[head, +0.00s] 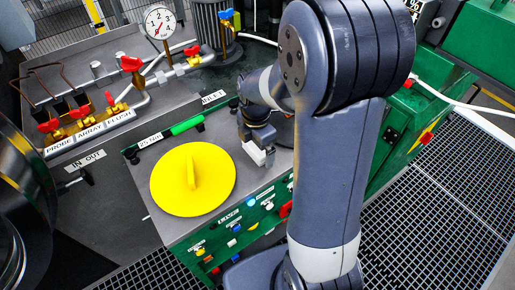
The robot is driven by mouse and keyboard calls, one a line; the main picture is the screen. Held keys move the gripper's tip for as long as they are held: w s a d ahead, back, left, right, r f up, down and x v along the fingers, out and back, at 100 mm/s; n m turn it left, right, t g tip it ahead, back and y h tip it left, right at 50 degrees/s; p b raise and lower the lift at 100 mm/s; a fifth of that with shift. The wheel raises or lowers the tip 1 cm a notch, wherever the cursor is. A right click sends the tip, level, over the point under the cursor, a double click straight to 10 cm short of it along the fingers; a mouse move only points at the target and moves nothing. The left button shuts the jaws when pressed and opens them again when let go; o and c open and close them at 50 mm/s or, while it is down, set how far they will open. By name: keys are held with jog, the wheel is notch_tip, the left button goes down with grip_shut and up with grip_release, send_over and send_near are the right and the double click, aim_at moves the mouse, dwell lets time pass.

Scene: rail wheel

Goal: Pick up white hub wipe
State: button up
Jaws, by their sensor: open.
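My gripper (260,142) is small in the head view, pointing down over the grey top of the green cabinet, right of the yellow disc. A small white block (258,154), likely the white hub wipe, shows right at the gripper's fingertips. The gripper is open, with the block at or just below its jaws. I cannot tell whether the fingers touch it. The gripper hides the block's upper part, and my arm covers the area to the right.
A yellow disc with a raised handle (212,182) lies left of the gripper. A green torque wrench (187,126) lies behind the disc. Valves with red handles (131,64) and a pressure gauge (160,22) stand at the back left. Coloured knobs line the green cabinet front (225,240).

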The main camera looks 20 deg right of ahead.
jog(key=shift+c, duration=0.3)
jog(key=c, duration=0.8)
jog(key=shift+c, duration=0.2)
notch_tip(320, 180, up, 10)
jog(key=shift+r+p, duration=0.1)
jog(key=shift+p, duration=0.4)
jog(key=o, duration=0.4)
jog(key=shift+c, duration=1.6)
